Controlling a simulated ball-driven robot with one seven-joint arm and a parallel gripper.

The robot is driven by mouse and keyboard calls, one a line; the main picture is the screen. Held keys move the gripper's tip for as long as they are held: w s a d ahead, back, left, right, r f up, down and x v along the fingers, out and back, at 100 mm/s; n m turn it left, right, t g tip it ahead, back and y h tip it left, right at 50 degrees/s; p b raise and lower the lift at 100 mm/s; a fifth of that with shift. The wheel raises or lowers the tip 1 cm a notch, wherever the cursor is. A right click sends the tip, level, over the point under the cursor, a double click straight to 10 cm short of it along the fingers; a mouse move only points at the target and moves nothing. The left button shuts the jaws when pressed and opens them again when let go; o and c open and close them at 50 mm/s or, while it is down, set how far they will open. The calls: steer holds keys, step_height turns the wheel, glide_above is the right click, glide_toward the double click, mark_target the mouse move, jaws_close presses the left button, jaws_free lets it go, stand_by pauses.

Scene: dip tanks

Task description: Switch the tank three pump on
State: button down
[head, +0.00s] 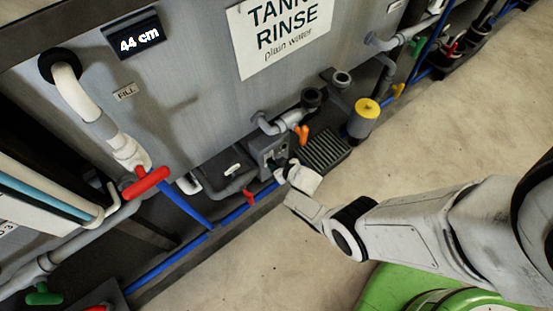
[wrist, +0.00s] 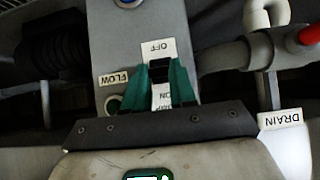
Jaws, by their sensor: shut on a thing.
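The pump switch is a small black lever (wrist: 158,68) on a grey panel (wrist: 150,25) in the wrist view. Its white plate shows OFF on the far side and ON with part of PUMP on the near side, lettering upside down. My gripper (wrist: 157,82) is shut on the lever, one green finger on each side. Which way the lever is thrown I cannot tell. In the head view my gripper (head: 287,168) is at the grey pump box (head: 268,150) low on the tank front; the lever is hidden there.
The tank wall (head: 190,70) bears a TANK RINSE sign (head: 282,35), its number out of view, and a 44 cm display (head: 135,38). The floor (head: 450,120) at right is clear.

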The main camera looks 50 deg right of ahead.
steer(key=shift+w+r+g+y+p, duration=0.2)
steer(key=shift+r+g+p, duration=0.05)
steer(key=shift+g+p, duration=0.35)
steer(key=shift+w+r+g+y+p, duration=0.2)
steer(key=shift+g+p, duration=0.3)
steer(key=shift+p, duration=0.2)
steer(key=shift+r+g+p, duration=0.1)
steer(key=shift+g+p, duration=0.2)
steer(key=shift+g, duration=0.1)
steer(key=c, duration=0.9)
jaws_free()
steer(key=shift+s, duration=0.1)
steer(key=shift+p+v, duration=5.4)
steer(key=shift+p, duration=0.6)
steer(key=shift+d, duration=0.15)
